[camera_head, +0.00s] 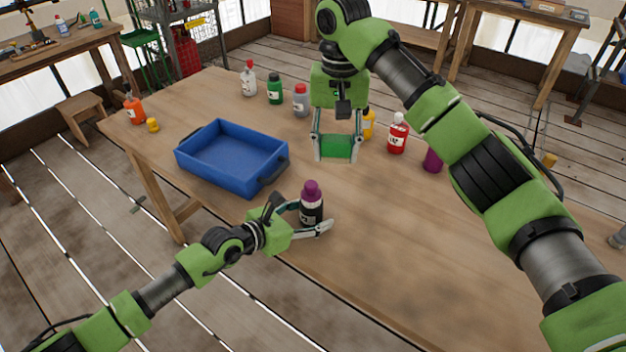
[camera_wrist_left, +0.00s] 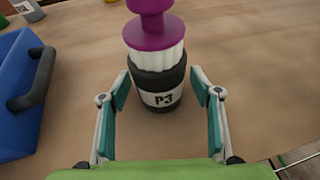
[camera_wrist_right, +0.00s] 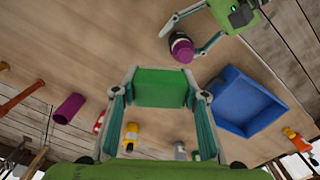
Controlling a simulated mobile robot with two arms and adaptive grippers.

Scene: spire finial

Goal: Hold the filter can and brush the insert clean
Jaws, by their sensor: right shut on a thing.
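The filter can (camera_head: 312,212) is dark with a white label reading P3 and stands upright near the table's front edge. In the left wrist view, a white pleated insert (camera_wrist_left: 160,60) shows above the can's rim, with a purple piece (camera_wrist_left: 150,25) on top. My left gripper (camera_wrist_left: 161,82) is open, its fingers on either side of the can with narrow gaps. My right gripper (camera_head: 336,148) is shut on a green block (camera_wrist_right: 160,88) and holds it above the table, behind the can. I cannot tell bristles on the block.
A blue tray (camera_head: 180,160) with dark handles stands left of the can, looking empty. Several bottles line the far side, including a red one (camera_head: 397,138). A purple cylinder (camera_head: 432,160) stands at their right. The table (camera_head: 400,230) right of the can is clear.

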